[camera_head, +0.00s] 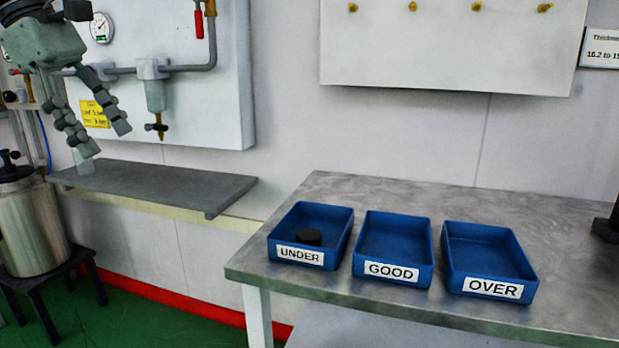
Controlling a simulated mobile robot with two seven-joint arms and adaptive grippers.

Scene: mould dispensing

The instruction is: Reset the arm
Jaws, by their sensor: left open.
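My left gripper (97,140) is at the upper left of the head view, in front of the wall panel. Its two fingers are spread apart and hold nothing. It hangs above the grey shelf (180,185), well to the left of the metal table. My right gripper is not in view.
Three blue trays stand on the metal table (350,193): UNDER (276,230) with a dark round piece (308,237) in it, GOOD (398,222) and OVER (490,238), both empty. A metal tank (32,225) on a black stand is at left. A dark object (609,228) is at the right edge.

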